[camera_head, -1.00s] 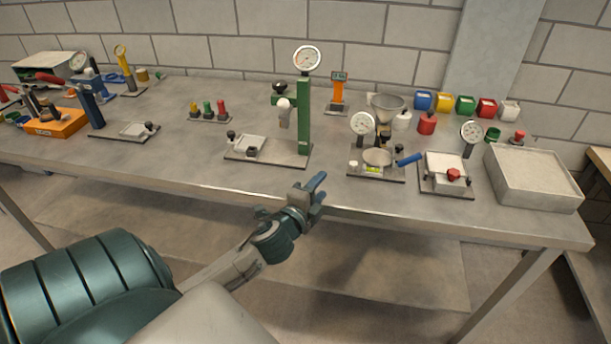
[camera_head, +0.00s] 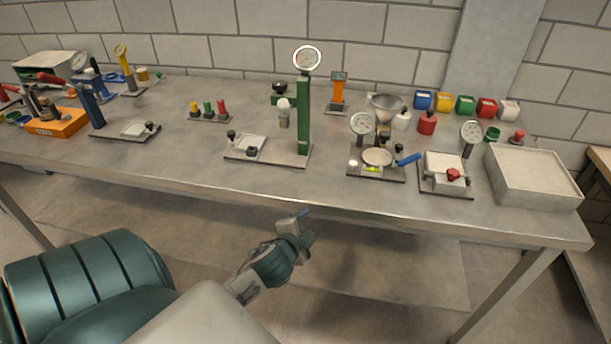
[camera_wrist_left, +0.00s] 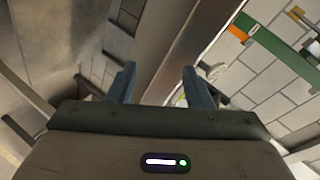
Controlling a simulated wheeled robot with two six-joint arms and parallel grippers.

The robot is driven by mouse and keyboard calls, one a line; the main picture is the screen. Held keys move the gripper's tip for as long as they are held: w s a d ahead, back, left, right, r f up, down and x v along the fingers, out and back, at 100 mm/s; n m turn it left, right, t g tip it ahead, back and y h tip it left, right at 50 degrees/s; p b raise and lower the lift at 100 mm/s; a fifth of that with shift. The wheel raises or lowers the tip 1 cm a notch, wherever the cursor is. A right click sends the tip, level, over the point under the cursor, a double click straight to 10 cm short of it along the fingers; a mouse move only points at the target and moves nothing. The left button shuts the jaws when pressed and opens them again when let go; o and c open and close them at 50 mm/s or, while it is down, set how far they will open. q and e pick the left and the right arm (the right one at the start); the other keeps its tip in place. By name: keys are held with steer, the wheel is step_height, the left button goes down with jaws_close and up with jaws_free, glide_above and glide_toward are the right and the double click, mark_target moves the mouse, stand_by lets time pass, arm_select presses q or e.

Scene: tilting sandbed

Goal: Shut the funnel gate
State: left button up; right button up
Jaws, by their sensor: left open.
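The grey funnel (camera_head: 386,104) stands at the right part of the bench, above a small dark base plate with a round pan (camera_head: 377,157) and a dial gauge (camera_head: 361,124). A blue handle (camera_head: 408,160) sticks out to the right of this fixture. I cannot tell the gate's position at this size. My left gripper (camera_head: 305,222) is in front of the bench's front edge, apart from the funnel and empty. In the left wrist view its two fingers (camera_wrist_left: 158,82) stand apart with nothing between them. My right gripper is not in view.
The bench (camera_head: 200,160) has a bare front strip. A green gauge stand (camera_head: 304,115) stands left of the funnel. A plate with a red knob (camera_head: 453,174) and a sand-coloured box (camera_head: 532,172) stand to the right. Coloured cups (camera_head: 465,105) line the back.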

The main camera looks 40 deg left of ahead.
mark_target(384, 131)
arm_select(q)
steer(key=shift+w+d+r, duration=0.1)
steer(key=shift+w+r, duration=0.05)
steer(key=shift+r, duration=0.15)
steer(key=c, duration=0.3)
steer(key=w+d+r+m+t+h, duration=0.1)
steer(key=r, duration=0.2)
steer(key=w+d+r+m+h+p, duration=0.1)
steer(key=r, duration=0.3)
steer(key=w+d+r+m+t, duration=0.1)
steer(key=d+r+m, duration=0.1)
steer(key=r, duration=0.1)
steer(key=shift+w+d+r+t+h, duration=0.1)
steer(key=shift+w+r+t+h, duration=0.1)
steer(key=shift+w+t+h, duration=0.15)
jaws_close()
steer(key=d+r+m+t+h+p, duration=0.15)
steer(key=d+r+m+h, duration=0.3)
steer(key=r, duration=0.55)
steer(key=w+a+f+y+p, duration=0.1)
steer(key=w+p, duration=0.3)
steer(key=w, duration=0.9)
steer(key=shift+w+a+f+p, duration=0.2)
steer(key=shift+w+f+p, duration=0.05)
steer(key=shift+w+p, duration=0.15)
steer(key=shift+m, duration=0.25)
